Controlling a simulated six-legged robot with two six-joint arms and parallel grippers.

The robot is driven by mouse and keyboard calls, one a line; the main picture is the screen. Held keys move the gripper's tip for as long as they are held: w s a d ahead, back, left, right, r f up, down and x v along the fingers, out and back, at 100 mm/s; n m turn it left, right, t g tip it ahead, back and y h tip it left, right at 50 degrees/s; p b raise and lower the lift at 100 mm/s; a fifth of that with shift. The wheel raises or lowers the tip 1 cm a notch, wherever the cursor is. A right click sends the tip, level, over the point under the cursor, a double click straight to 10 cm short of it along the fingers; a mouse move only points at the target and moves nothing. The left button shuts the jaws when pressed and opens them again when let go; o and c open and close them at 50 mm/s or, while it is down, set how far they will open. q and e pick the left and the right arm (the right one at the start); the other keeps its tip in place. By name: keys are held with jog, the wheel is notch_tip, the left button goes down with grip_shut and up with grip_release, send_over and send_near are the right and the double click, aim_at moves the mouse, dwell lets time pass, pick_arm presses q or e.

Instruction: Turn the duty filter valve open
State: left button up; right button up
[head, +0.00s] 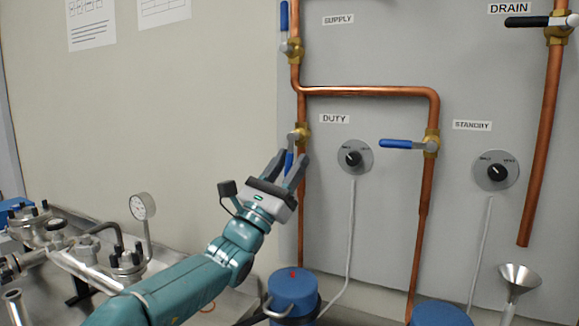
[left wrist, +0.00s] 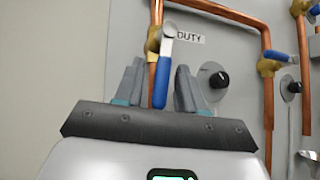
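The duty valve (head: 302,136) is a brass body on the left copper pipe, just left of the DUTY label (head: 334,119). Its blue lever (head: 289,161) hangs downward, roughly along the pipe. My left gripper (head: 291,167) is at the lever with its fingers pointing up toward the valve. In the left wrist view the blue lever (left wrist: 162,82) lies between the two spread fingers of my left gripper (left wrist: 158,88), with gaps on both sides. My right gripper is not in view.
The standby valve's blue lever (head: 401,144) points left, horizontally. A supply valve (head: 292,48) is above and a black-handled drain valve (head: 540,21) at upper right. A duty dial (head: 354,157) is right of the gripper. A blue canister (head: 292,290) stands below.

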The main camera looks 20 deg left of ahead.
pick_arm(q)
jog(key=shift+s, duration=0.15)
jog(key=b+v, duration=0.3)
jog(key=v, duration=1.3)
jog(key=shift+f+b, duration=0.2)
jog(key=shift+b, duration=0.1)
